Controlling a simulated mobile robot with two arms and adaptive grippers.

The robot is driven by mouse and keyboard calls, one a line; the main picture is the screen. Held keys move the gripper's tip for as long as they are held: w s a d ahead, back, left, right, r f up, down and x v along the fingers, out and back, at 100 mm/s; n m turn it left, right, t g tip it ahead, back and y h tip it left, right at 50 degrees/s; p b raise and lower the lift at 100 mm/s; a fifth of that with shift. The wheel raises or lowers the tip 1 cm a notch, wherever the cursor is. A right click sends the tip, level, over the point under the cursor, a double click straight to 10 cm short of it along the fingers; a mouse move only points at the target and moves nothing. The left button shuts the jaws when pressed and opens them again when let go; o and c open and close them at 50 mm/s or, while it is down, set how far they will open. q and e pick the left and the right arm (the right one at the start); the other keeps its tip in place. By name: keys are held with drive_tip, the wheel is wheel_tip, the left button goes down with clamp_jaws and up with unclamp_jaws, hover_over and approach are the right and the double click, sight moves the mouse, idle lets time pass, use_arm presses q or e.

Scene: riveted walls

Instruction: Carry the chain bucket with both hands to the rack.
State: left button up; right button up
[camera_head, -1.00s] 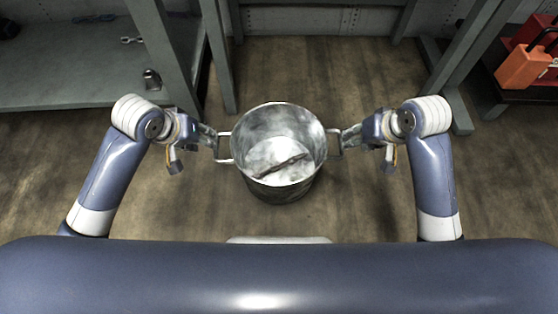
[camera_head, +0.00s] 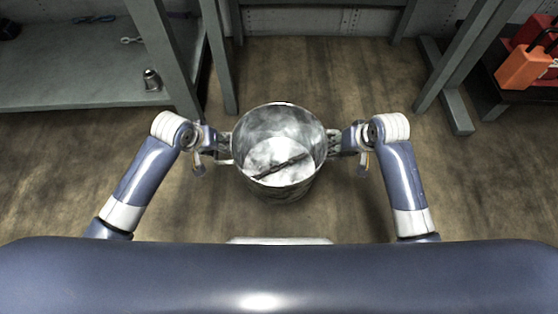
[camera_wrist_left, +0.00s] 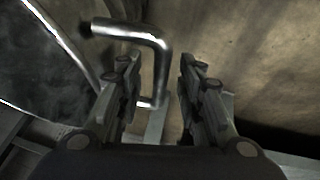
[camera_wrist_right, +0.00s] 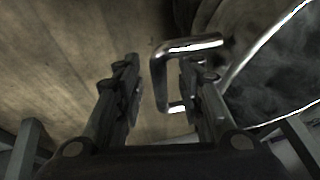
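The shiny metal chain bucket (camera_head: 279,190) stands upright in the middle of the head view, with a loop handle on its left and right sides. A dark elongated thing (camera_head: 280,167) lies inside it. My left gripper (camera_head: 223,144) is at the left handle; the left wrist view shows its fingers apart, with the handle (camera_wrist_left: 163,70) between them. My right gripper (camera_head: 336,142) is at the right handle; the right wrist view shows its fingers apart, with the handle (camera_wrist_right: 157,78) between them. Neither gripper is visibly closed on its handle.
A grey rack or bench (camera_head: 75,75) with small metal items stands at the left. Grey steel legs (camera_head: 455,80) rise at the right, near an orange-red container (camera_head: 525,65) on a dark surface. Brown floor (camera_head: 320,70) lies open behind the bucket.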

use_arm(q)
clamp_jaws()
use_arm(e)
clamp_jaws()
use_arm(q)
drive_tip(key=shift+r, duration=0.15)
use_arm(e)
drive_tip(key=shift+r, duration=0.15)
